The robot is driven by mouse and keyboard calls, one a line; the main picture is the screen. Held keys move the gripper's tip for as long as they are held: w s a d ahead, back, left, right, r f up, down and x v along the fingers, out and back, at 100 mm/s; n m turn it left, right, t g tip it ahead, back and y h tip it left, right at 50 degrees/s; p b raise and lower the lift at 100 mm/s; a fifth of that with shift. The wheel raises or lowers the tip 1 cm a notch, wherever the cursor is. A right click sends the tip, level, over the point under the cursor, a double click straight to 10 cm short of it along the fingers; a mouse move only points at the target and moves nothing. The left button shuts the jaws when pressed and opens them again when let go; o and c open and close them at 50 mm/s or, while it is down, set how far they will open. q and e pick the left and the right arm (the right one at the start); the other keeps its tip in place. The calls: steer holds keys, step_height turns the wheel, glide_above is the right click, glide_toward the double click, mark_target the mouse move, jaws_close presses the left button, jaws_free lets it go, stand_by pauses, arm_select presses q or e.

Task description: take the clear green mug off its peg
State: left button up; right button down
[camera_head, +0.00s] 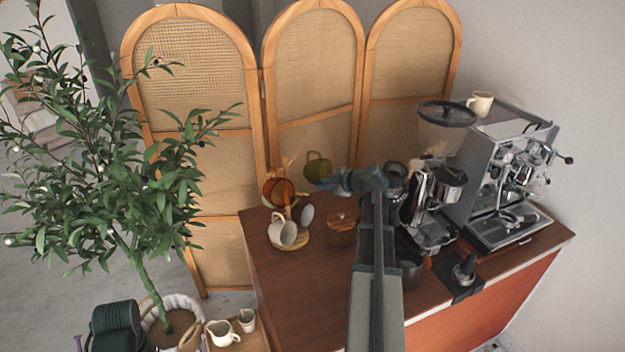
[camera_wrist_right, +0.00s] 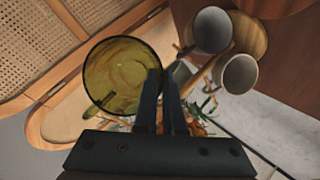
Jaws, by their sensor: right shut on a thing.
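The clear green mug (camera_head: 318,168) is beside the top of the wooden mug tree (camera_head: 304,240), on its right in the head view. In the right wrist view the mug (camera_wrist_right: 112,82) shows its round open mouth, left of the fingers. My right gripper (camera_head: 329,183) reaches in over the cart and is shut on the mug at its side. Its fingers (camera_wrist_right: 161,85) are close together, and the gripped part is mostly hidden. I cannot tell whether a peg still passes through the handle. My left gripper is not in view.
An amber mug (camera_head: 280,191) and pale mugs (camera_head: 284,233) hang on the tree. A brown lidded jar (camera_head: 342,229) stands beside it. The grinder (camera_head: 438,190) and espresso machine (camera_head: 507,165) are at right. An arched folding screen (camera_head: 315,85) stands behind; the cart's front left is clear.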

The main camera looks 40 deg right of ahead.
steer(key=s+f+b, duration=0.1)
steer(key=s, duration=0.8)
steer(key=shift+d+f, duration=0.15)
steer(key=shift+d, duration=0.15)
